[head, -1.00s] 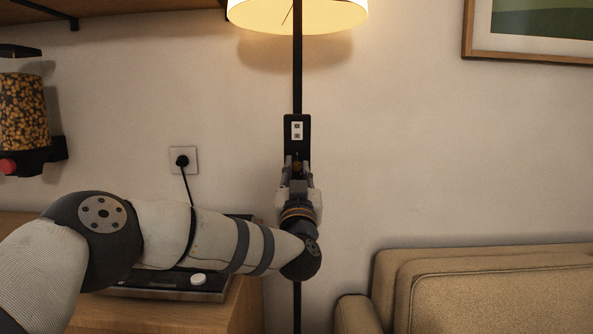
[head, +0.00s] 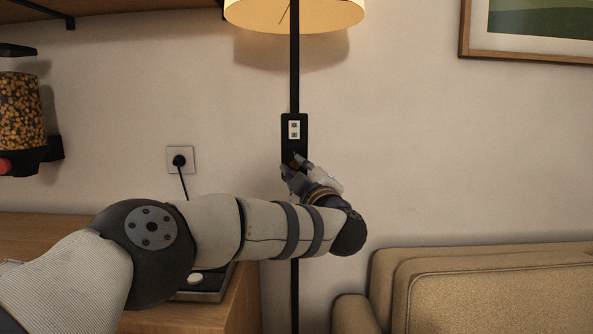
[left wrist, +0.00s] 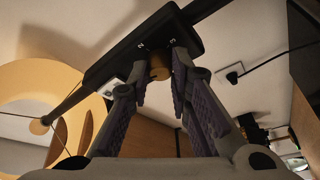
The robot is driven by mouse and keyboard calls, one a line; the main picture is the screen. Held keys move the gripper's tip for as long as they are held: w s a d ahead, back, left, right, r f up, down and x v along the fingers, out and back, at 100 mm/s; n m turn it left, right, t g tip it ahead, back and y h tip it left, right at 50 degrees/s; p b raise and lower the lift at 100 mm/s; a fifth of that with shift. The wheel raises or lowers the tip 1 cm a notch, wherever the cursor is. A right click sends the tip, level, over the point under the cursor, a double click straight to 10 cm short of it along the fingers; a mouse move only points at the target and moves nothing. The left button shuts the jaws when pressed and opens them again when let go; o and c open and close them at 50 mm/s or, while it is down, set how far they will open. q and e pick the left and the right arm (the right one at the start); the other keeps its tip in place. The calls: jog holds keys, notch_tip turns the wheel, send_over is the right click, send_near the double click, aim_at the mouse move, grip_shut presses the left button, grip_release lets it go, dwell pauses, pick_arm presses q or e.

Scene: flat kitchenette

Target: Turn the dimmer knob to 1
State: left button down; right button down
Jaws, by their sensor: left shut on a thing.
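The dimmer is a black plate (head: 288,143) on the floor lamp's pole, with a white label on it. Its brown knob (left wrist: 160,68) shows in the left wrist view between the fingertips. My left gripper (head: 294,168) is shut on the knob from below and is tilted, its wrist to the lower right. The fingers mostly hide the knob in the head view. The lampshade (head: 295,14) glows dimly yellow. My right gripper is not in view.
A wall socket (head: 181,158) with a black plug is left of the pole. A tan sofa (head: 480,285) stands at the lower right and a wooden cabinet (head: 243,300) at the lower left.

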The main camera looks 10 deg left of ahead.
pick_arm(q)
jog(key=shift+n+g, duration=0.5)
jog(key=shift+n, duration=0.8)
jog(key=shift+r+n, duration=0.1)
jog(key=shift+n, duration=0.2)
jog(key=c, duration=1.5)
grip_release()
jog(key=shift+o, duration=0.2)
jog(key=v, duration=1.2)
jog(key=shift+d, duration=0.15)
